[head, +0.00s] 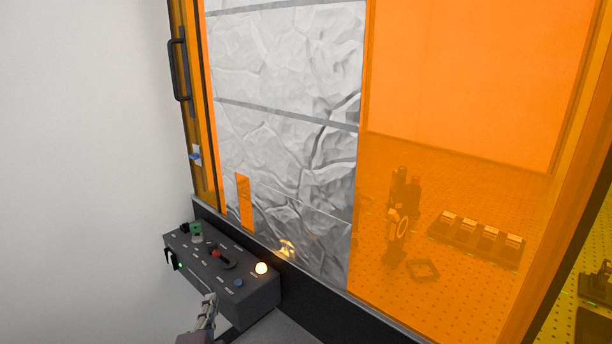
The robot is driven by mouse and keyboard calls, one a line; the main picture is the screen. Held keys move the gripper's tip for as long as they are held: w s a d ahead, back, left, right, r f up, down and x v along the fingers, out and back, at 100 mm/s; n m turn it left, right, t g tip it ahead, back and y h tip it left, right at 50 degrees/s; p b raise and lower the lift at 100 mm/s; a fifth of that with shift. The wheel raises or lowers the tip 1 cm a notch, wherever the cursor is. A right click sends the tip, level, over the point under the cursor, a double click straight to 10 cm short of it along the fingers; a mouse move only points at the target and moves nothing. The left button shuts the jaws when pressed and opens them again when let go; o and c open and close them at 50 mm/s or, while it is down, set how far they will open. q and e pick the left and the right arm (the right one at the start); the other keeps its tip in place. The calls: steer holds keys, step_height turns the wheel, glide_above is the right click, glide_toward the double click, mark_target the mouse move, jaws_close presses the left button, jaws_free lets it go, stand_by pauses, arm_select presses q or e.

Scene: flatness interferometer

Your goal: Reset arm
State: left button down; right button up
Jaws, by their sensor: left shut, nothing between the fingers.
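My left gripper (210,303) comes in at the bottom of the head view. It is shut and empty, close to the near side of a dark control box (252,299). The box carries a red-tipped lever or knob (217,254), a green part (196,230), a lit warm-yellow lamp (261,268) and a blue button (239,283). I cannot tell whether the gripper touches the box. My right gripper does not show.
Behind the box stands an enclosure with orange see-through panels (470,70) and a crinkled silvery sheet (285,60). A black handle (180,70) is on its left edge. Inside are an optical mount (398,222) and a row of blocks (480,234). A white wall (80,150) fills the left.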

arm_select(q)
steer(key=s+a+f+n+g, duration=0.2)
steer(key=s+f+n+g, duration=0.25)
steer(key=s+f, duration=0.35)
steer(key=s+d+f+n+g+h, duration=0.1)
steer(key=s+d+f+n+g, duration=0.15)
steer(key=s, duration=0.55)
steer(key=s+d+f+n+g+h, duration=0.1)
steer(key=s+d+f+n+g, duration=0.15)
steer(key=s, duration=0.45)
steer(key=s+d+f+n+g+h, duration=0.1)
steer(key=s+d+f+n+g, duration=0.2)
steer(key=s, duration=0.5)
steer(key=s+a+f+m+g, duration=0.1)
steer(key=s+f+g, duration=0.15)
steer(key=f, duration=2.65)
steer(key=s+a+f, duration=0.3)
steer(key=s+f, duration=1.1)
steer(key=s, duration=0.3)
steer(key=shift+a+g, duration=0.15)
steer(key=shift+g, duration=0.15)
